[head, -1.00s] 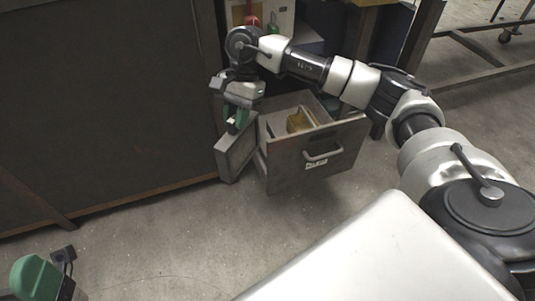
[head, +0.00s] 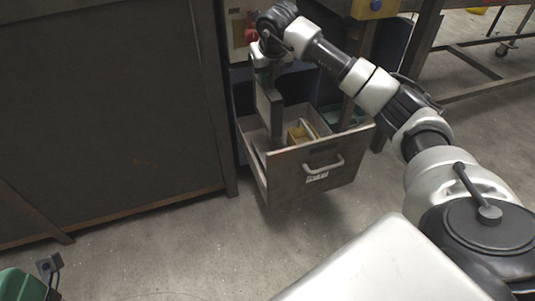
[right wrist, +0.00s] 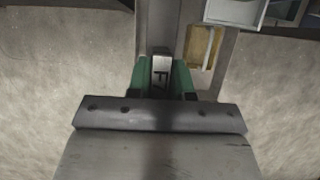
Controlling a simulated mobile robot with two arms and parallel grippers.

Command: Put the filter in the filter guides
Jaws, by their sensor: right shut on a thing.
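In the head view my right gripper (head: 268,68) is shut on the filter (head: 272,112), a grey, flat, framed panel. The filter hangs roughly upright, seen nearly edge-on, at the left part of the open drawer. Its lower end overlaps the drawer interior; I cannot tell whether it touches anything. In the right wrist view the green fingers (right wrist: 162,78) close on the filter's handle, and the filter's bolted grey edge (right wrist: 160,116) fills the lower middle. I cannot clearly pick out the filter guides. My left gripper is not recognisable in view.
The open metal drawer (head: 338,180) has a front handle and holds a yellowish piece (head: 296,135). A large dark cabinet (head: 100,110) stands close on the left. A green object (head: 18,286) shows at the bottom left. The concrete floor (head: 170,255) in front is clear.

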